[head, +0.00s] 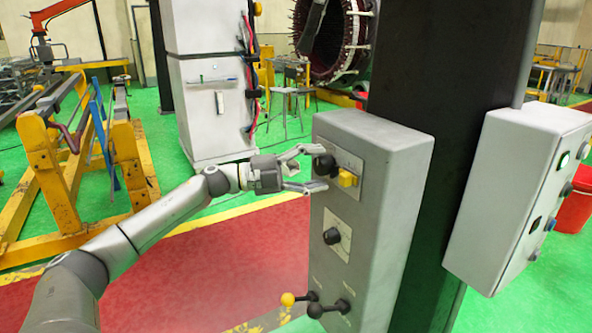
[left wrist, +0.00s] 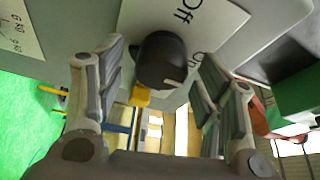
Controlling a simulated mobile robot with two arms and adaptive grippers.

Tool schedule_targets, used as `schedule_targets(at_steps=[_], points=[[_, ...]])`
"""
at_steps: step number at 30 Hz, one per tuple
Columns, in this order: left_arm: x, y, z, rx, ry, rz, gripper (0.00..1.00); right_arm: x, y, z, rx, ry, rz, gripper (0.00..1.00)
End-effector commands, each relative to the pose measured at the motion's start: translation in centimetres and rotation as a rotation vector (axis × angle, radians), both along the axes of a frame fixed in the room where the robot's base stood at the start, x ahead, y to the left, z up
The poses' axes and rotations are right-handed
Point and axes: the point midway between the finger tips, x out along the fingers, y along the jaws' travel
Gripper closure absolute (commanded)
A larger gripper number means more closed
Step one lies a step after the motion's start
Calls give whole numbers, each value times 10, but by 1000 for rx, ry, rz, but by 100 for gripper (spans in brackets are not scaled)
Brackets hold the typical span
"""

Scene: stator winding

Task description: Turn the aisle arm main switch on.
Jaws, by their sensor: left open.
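A black rotary knob (head: 325,165) sits on a pale plate near the top of the grey control box (head: 372,240), with a yellow part (head: 348,179) beside it. In the left wrist view the same knob (left wrist: 161,61) shows in front of a white plate (left wrist: 205,22) lettered "Off" and, partly hidden, "On". A pale mark shows on the knob's lower right. My left gripper (head: 318,168) is open, one finger above and one below the knob in the head view. In the left wrist view its fingers flank the knob, with gaps on both sides. My right gripper is out of view.
A second black knob (head: 333,236) sits lower on the box, above levers with a yellow ball (head: 287,299) and black balls. A dark column (head: 440,110) stands behind the box. Another grey panel (head: 510,190) with buttons is at right. Red floor (head: 230,260) lies open left of the box.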

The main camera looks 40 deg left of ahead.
Motion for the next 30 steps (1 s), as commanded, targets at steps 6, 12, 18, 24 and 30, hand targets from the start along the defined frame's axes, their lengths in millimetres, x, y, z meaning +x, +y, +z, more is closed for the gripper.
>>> schedule_targets(at_steps=[6,12,18,24,30], points=[[-17,16,-3,3,4,0,38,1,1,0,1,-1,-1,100],[-34,33,-6,3,6,0,38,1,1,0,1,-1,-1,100],[-49,48,-7,2,5,0,38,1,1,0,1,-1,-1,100],[-62,62,-9,2,5,1,38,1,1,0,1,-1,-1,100],[-74,73,-10,0,3,0,38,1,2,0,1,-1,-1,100]])
